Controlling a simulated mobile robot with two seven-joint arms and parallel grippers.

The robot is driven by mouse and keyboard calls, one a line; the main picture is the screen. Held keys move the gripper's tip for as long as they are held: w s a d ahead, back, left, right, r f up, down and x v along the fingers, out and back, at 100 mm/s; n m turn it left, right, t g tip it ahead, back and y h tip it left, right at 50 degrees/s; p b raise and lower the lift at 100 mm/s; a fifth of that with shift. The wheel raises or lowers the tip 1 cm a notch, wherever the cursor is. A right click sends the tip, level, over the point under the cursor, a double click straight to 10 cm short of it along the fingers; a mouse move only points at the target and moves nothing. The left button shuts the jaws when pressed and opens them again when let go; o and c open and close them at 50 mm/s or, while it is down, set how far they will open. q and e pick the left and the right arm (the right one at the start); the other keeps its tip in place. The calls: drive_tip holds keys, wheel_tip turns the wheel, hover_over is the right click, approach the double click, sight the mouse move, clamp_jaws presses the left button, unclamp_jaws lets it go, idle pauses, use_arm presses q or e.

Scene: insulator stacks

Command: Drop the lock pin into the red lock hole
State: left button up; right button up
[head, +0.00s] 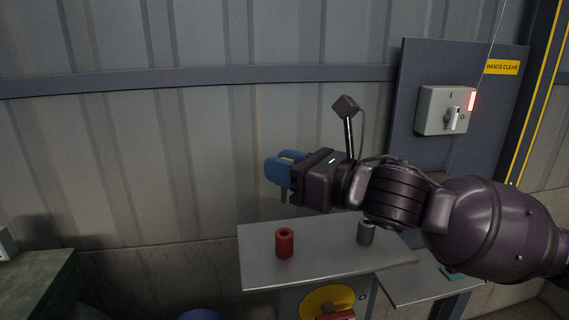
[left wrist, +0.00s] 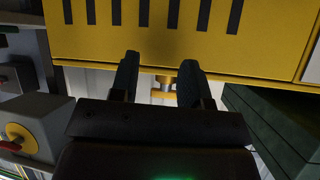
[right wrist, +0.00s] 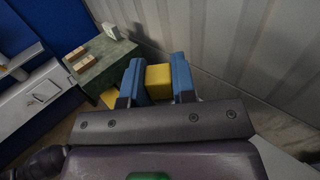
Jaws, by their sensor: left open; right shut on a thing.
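The red lock hole (head: 284,243) is a short upright red cylinder with an open top, on the left part of a grey metal shelf (head: 330,262). My right gripper (head: 283,169), with blue fingers, is shut on the lock pin. The pin's yellow head shows between the fingers in the right wrist view (right wrist: 159,80); in the head view its thin grey shank (head: 283,194) hangs below them. The gripper and pin are above the red cylinder, clearly apart from it. My left gripper (left wrist: 158,75) is open and empty, under a yellow panel with dark slots; it is outside the head view.
A similar grey cylinder (head: 366,232) stands on the shelf to the right. A switch box (head: 445,110) with a red light is on the panel behind. A yellow-and-red switch (head: 328,302) is below the shelf. A green-topped bench (head: 38,278) stands left, with free space between.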

sight(284, 202)
drive_tip(key=shift+f+b, duration=1.35)
drive_tip(key=shift+f, duration=1.1)
drive_tip(key=shift+p, duration=0.3)
idle(0.4)
drive_tip(key=shift+f, duration=0.5)
drive_tip(key=shift+f+b, duration=0.8)
drive_tip(key=shift+f, duration=0.45)
drive_tip(key=shift+f+b, duration=0.45)
drive_tip(key=shift+f, duration=0.4)
drive_tip(key=o, duration=0.9)
drive_tip(key=shift+o, duration=0.6)
